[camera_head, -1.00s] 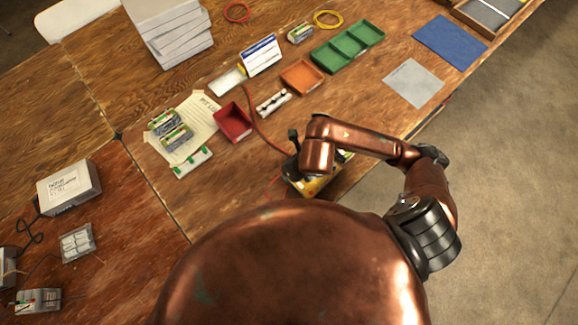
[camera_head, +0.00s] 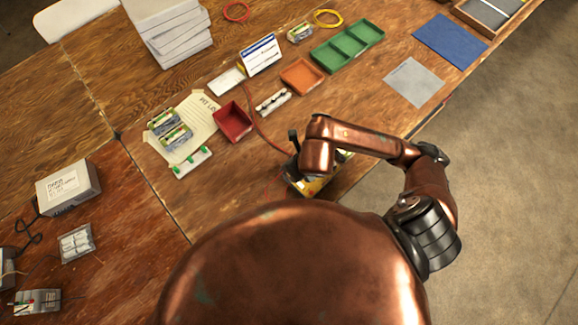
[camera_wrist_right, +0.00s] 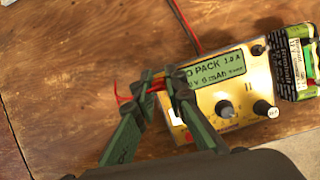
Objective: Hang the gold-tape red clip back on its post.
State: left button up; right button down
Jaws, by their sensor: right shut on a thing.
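In the right wrist view my right gripper (camera_wrist_right: 161,80) is shut on a small red piece, which I take to be the red clip (camera_wrist_right: 157,86). The fingers cover most of it, and I cannot make out its gold tape. Thin red wire (camera_wrist_right: 122,98) shows to its left. The gripper is at the left side of the yellow-faced charger (camera_wrist_right: 230,105), which has a green display and knobs. I cannot pick out the post. My left gripper is not in view.
A green battery pack (camera_wrist_right: 291,62) is at the charger's right. A red lead (camera_wrist_right: 185,22) runs behind it. In the head view a red tray (camera_head: 233,121), an orange tray (camera_head: 302,74) and a white strip with green parts (camera_head: 192,162) lie nearby. The table edge is close at right.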

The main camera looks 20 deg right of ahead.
dwell(0.3)
jog(key=c, duration=1.9)
grip_release()
jog(key=shift+o, duration=1.1)
jog(key=shift+r+p, duration=2.7)
jog(key=shift+r, duration=1)
